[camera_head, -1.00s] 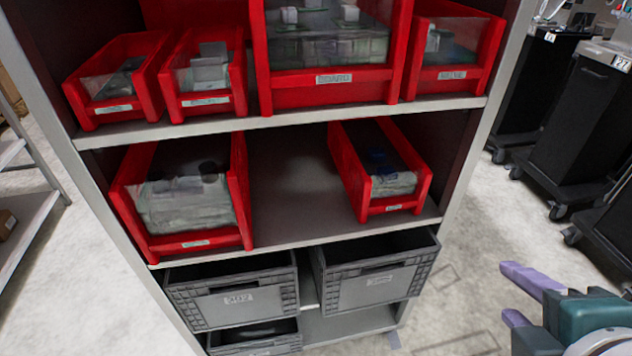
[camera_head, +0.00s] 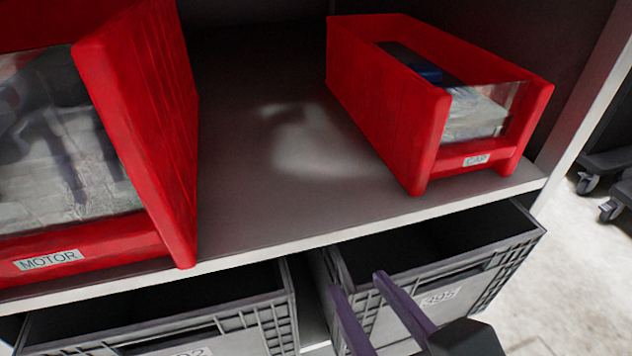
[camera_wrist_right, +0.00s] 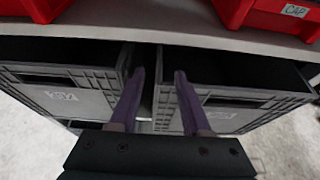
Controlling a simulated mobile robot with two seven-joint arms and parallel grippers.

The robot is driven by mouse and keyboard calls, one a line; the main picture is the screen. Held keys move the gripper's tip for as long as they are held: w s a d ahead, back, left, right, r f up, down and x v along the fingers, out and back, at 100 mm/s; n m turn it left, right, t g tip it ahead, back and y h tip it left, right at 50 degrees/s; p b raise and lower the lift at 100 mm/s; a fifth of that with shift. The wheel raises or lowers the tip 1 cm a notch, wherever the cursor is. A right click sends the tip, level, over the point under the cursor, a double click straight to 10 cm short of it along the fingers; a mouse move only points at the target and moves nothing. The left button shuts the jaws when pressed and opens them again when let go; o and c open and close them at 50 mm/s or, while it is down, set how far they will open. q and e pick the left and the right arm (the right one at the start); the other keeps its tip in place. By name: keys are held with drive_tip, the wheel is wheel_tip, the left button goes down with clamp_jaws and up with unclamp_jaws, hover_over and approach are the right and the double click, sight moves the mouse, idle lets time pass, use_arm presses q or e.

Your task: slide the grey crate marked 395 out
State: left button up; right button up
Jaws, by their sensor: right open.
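The grey crate marked 395 (camera_head: 463,275) sits under the shelf at the right in the head view, its label facing out. It also shows at the right in the right wrist view (camera_wrist_right: 255,112). My right gripper (camera_head: 362,283) is open and empty, its two purple fingers pointing at the crate's left part. In the right wrist view the fingers (camera_wrist_right: 158,78) reach up near the gap between the two grey crates, one finger in front of the left edge of crate 395. Whether they touch the crate I cannot tell. My left gripper is not in view.
A second grey crate (camera_head: 255,335) stands close on the left, with a narrow gap between. Above, the shelf board (camera_head: 300,235) carries a red MOTOR bin (camera_head: 150,130) and a red CAP bin (camera_head: 395,115), with bare shelf between them. Open floor (camera_head: 580,270) lies to the right.

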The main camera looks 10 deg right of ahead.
sight(339, 258)
drive_tip(key=shift+s, duration=0.15)
drive_tip(key=b+x, duration=0.1)
drive_tip(key=x, duration=0.9)
drive_tip(key=shift+f+b, duration=0.1)
drive_tip(key=shift+b, duration=0.3)
drive_tip(key=shift+c, duration=0.4)
clamp_jaws()
idle(0.7)
